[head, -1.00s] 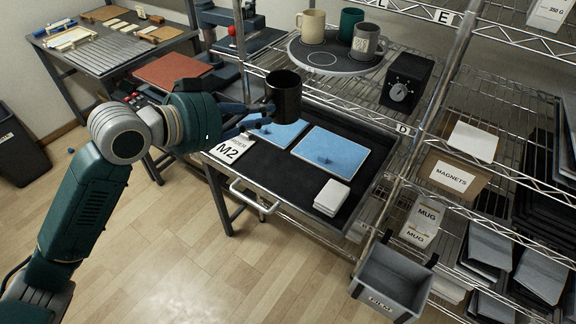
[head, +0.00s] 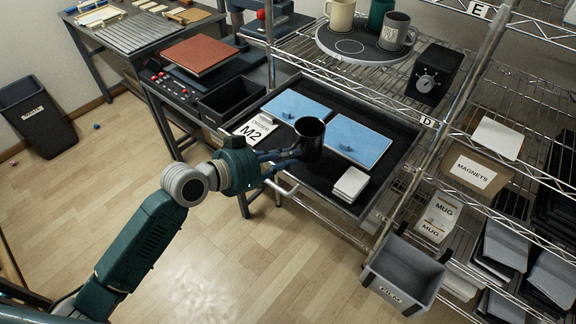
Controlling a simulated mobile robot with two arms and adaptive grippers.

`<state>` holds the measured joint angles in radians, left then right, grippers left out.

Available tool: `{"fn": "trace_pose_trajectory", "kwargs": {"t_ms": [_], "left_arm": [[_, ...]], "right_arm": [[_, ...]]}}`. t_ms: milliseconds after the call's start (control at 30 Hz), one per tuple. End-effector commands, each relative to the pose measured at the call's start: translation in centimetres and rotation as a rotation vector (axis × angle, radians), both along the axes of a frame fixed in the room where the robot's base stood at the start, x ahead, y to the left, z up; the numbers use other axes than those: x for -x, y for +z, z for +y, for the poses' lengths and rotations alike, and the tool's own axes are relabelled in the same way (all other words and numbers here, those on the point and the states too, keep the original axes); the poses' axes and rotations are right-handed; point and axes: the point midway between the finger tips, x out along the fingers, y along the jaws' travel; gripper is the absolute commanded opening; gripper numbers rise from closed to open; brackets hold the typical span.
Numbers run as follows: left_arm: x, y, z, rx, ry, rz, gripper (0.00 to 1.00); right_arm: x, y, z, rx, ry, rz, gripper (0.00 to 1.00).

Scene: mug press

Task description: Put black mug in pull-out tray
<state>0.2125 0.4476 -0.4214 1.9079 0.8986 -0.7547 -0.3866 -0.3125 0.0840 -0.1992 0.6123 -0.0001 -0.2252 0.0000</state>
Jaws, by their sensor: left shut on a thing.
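The black mug (head: 309,138) is upright over the pull-out tray, in front of the gap between two blue pads. My left gripper (head: 290,156) is shut on the mug from its left side. I cannot tell whether the mug's base touches the tray. The pull-out tray (head: 316,178) is black, slid out from the shelf rack, with a handle at its front. My right gripper is not in view.
The tray holds blue pads (head: 359,139), an M2 card (head: 257,128) and a white stack (head: 350,184). Above it are a round turntable (head: 345,46) with several mugs and a black timer box (head: 434,74). A grey bin (head: 404,272) hangs at front right.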

Motion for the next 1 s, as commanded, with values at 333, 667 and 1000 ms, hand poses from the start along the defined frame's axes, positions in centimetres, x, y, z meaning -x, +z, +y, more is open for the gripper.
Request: {"fn": "trace_pose_trajectory", "kwargs": {"t_ms": [333,667,1000], "left_arm": [[-0.1,-3.9,0.0,0.003,0.002,-0.003,0.00],[-0.1,-4.3,0.0,0.002,0.002,-0.003,0.00],[0.0,-4.4,0.0,0.000,0.001,0.001,0.22]], "right_arm": [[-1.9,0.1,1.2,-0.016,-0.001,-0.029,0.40],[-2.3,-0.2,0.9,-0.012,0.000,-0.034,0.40],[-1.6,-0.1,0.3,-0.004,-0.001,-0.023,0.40]]}}
